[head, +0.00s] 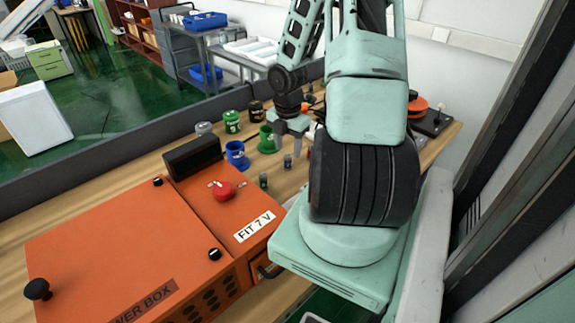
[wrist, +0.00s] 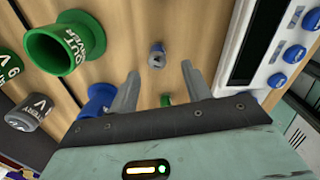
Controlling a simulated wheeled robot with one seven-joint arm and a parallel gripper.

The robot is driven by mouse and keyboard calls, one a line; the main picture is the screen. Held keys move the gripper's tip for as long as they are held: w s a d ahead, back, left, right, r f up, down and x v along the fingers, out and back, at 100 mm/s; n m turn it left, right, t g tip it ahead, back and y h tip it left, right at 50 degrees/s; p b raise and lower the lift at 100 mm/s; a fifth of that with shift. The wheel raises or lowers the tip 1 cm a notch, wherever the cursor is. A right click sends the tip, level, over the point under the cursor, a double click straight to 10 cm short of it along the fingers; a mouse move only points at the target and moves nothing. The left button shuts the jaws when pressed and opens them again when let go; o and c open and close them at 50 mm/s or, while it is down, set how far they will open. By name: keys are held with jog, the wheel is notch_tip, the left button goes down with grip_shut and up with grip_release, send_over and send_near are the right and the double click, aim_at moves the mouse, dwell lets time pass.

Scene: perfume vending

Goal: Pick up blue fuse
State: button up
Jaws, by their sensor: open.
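A small grey cylinder with a bluish band, which looks like the blue fuse (wrist: 157,55), stands on the wooden table in the wrist view. In the head view it is a small grey-blue cylinder (head: 287,161) just below my gripper (head: 291,128). In the wrist view my gripper (wrist: 160,70) is open and empty. The fuse shows between and slightly beyond the fingertips, apart from both. A small green fuse (wrist: 166,100) shows between the fingers, nearer the palm; in the head view a dark green one (head: 263,181) stands near the orange box.
A blue cup (head: 236,154), green cups (head: 267,139) (head: 232,121), a grey cup (head: 204,128) and a black cup (head: 256,111) stand left of my gripper. The orange power box (head: 130,235) fills the table's near left. A white panel with blue knobs (wrist: 280,45) lies right in the wrist view.

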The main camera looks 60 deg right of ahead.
aim_at(288, 156)
jog(key=shift+w+d+f, duration=0.1)
jog(key=shift+d+f, duration=0.05)
jog(key=shift+f, duration=1.4)
jog(key=shift+d+f, duration=0.15)
jog(key=shift+f, duration=1.35)
grip_shut()
